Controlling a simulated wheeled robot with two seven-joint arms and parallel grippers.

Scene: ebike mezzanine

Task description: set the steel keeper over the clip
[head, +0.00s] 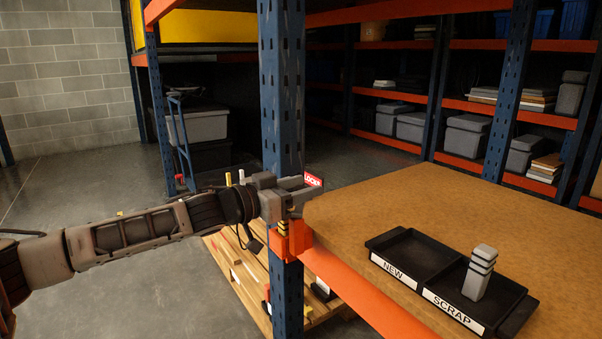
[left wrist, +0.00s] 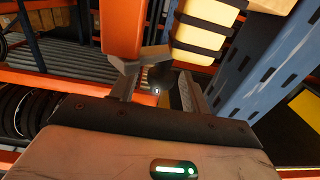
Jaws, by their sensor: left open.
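My left gripper (head: 299,194) is at the blue post, beside the beam end. It is open; in the left wrist view its two fingers (left wrist: 160,80) stand apart, with a dark round part between them that I cannot identify. Just below the gripper in the head view is a yellow piece with black bands (head: 283,228), likely the clip, against the orange beam connector (head: 300,240). The banded yellow piece (left wrist: 205,28) shows beyond the fingers in the left wrist view. A grey block with dark bands (head: 480,272) stands upright in the SCRAP compartment; I cannot tell whether it is the steel keeper.
The black tray (head: 395,237) with NEW and SCRAP labels lies on the brown board deck (head: 420,205); its NEW compartment looks empty. The blue post (head: 283,90) rises close to my left gripper. A wooden pallet (head: 245,280) lies on the floor below. Racks with grey bins stand behind.

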